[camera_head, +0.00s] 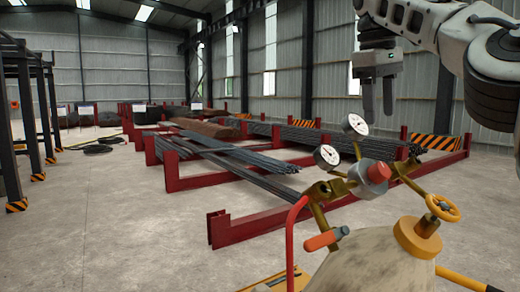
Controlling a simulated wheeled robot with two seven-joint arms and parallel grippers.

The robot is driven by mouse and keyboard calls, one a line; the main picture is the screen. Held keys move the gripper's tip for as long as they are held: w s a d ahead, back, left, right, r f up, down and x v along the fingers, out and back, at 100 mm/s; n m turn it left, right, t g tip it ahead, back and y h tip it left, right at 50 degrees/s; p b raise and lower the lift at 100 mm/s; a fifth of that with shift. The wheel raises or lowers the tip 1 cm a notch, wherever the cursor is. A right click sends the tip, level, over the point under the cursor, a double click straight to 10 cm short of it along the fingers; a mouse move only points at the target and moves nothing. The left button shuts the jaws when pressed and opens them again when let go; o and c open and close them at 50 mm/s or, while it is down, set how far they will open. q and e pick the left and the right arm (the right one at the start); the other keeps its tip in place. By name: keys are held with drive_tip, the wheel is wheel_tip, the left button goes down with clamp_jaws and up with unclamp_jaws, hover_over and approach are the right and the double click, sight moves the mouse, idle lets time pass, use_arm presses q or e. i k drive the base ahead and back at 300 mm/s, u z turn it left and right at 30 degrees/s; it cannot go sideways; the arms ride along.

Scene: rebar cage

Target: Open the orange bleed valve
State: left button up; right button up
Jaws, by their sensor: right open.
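The orange bleed valve (325,240) is an orange lever low on the brass fitting, beside the red hose and left of the cylinder top. It points down to the left. The brass regulator (336,188) carries two round gauges (327,157) and a red-and-grey knob (375,173). My right gripper (377,112) hangs above and behind the regulator in the picture, fingers pointing down. It is open and empty, apart from the valve and touching nothing. My left gripper is out of view.
A pale cylinder (375,262) with a yellow handwheel (442,208) stands at the lower right. A red hose (291,240) runs down from the regulator. Red racks (250,222) with rebar bundles stand behind.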

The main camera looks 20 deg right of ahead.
sight(311, 245)
drive_tip(key=k, duration=1)
